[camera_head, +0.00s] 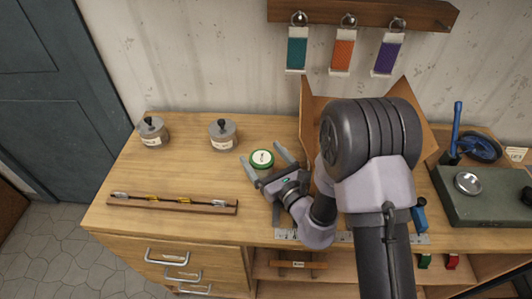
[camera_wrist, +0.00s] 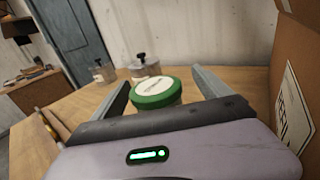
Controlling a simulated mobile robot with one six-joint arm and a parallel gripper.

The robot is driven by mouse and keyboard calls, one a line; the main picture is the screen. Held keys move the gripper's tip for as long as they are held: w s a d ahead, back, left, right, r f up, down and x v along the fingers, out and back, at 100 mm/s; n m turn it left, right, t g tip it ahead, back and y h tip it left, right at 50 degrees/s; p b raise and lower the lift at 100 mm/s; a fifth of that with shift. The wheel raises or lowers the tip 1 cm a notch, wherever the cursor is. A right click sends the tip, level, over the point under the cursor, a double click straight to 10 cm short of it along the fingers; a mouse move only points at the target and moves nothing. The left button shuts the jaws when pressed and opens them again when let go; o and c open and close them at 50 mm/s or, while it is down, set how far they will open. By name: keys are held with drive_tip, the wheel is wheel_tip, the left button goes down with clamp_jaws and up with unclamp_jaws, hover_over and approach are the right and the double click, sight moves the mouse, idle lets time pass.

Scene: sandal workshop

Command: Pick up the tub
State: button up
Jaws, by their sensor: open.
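The tub (camera_head: 262,159) is small and round, green with a pale label on its lid. It stands on the wooden workbench. My gripper (camera_head: 263,160) is open, low over the bench, with one finger on each side of the tub. In the wrist view the tub (camera_wrist: 155,91) sits between the two open fingers, near their tips. Its lower part is partly hidden behind the gripper body. I cannot tell whether either finger touches it.
Two grey lidded pots (camera_head: 222,135) (camera_head: 152,132) stand at the back left. A wooden rack (camera_head: 172,204) with slim tools lies at the front left. A cardboard box (camera_head: 307,110) stands close on the right, behind my arm. A green slab (camera_head: 484,196) is at the far right.

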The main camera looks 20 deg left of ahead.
drive_tip(key=shift+a, duration=0.3)
drive_tip(key=shift+s+d+r, duration=0.1)
drive_tip(key=shift+s+r, duration=0.05)
drive_tip(key=shift+s, duration=0.2)
drive_tip(key=shift+c, duration=0.5)
drive_tip(key=shift+w, duration=0.1)
drive_tip(key=c, duration=1.8)
